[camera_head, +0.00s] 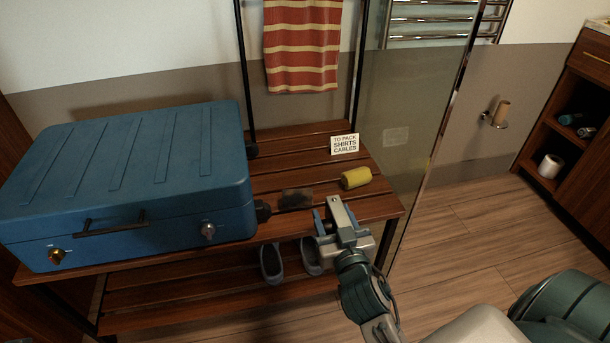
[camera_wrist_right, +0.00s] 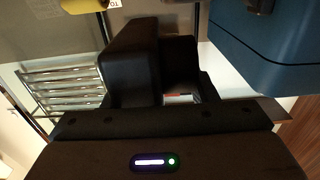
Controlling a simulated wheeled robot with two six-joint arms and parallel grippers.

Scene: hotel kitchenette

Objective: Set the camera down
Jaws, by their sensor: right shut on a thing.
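My right gripper (camera_head: 332,220) is at the front right edge of the wooden bench (camera_head: 370,208), beside a yellow roll-shaped thing (camera_head: 356,178). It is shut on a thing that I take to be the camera. In the right wrist view a dark boxy shape (camera_wrist_right: 130,65) shows at the jaws; it is too dark to tell the camera from the fingers there. I cannot tell whether the held thing touches the bench. My left gripper is not in view.
A packing card (camera_head: 344,144) stands behind. Grey shoes (camera_head: 271,263) sit on the lower shelf. A glass panel (camera_head: 425,110) rises at the right.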

